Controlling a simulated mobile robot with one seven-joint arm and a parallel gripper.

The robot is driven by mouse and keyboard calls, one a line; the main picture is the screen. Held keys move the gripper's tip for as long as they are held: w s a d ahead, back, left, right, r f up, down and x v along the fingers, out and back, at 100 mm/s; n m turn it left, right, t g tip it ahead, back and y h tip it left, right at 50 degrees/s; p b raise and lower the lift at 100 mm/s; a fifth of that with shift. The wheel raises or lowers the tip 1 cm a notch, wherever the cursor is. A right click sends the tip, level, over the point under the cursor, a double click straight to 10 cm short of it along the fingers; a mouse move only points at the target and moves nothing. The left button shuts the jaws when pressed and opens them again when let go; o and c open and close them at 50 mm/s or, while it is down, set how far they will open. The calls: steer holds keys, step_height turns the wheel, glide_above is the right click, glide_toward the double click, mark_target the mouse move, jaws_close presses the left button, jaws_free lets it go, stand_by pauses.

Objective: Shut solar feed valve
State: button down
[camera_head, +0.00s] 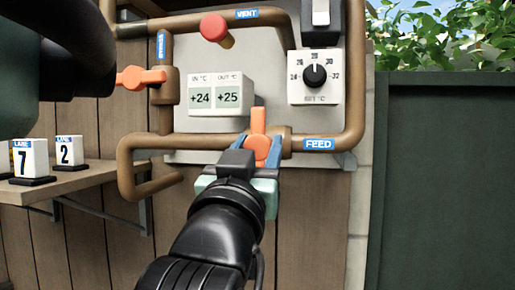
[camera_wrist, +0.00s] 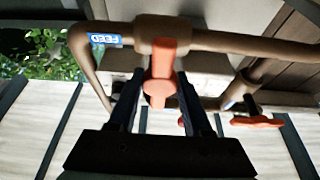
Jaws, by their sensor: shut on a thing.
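The feed valve's orange handle (camera_head: 258,121) sits on the lower horizontal copper pipe, just left of the blue FEED label (camera_head: 319,144). The handle's lever points up, across the pipe. My gripper (camera_head: 260,155) comes from below and in front, and its two fingers are shut on the handle. In the wrist view, which is upside down, the orange handle (camera_wrist: 160,75) lies between the fingertips (camera_wrist: 161,98), and the FEED label (camera_wrist: 105,39) is at upper left. The fingers hide part of the handle's hub.
Another orange valve handle (camera_head: 140,77) is on the left pipe, and a red knob (camera_head: 214,27) is under the VENT label. A temperature display (camera_head: 215,96) and a dial box (camera_head: 314,76) are above. A shelf (camera_head: 85,181) with number blocks stands left.

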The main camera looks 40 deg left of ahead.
steer(key=shift+c, duration=1.8)
jaws_free()
steer(key=b+v, duration=0.7)
steer(key=v, duration=0.6)
steer(key=shift+b, duration=0.3)
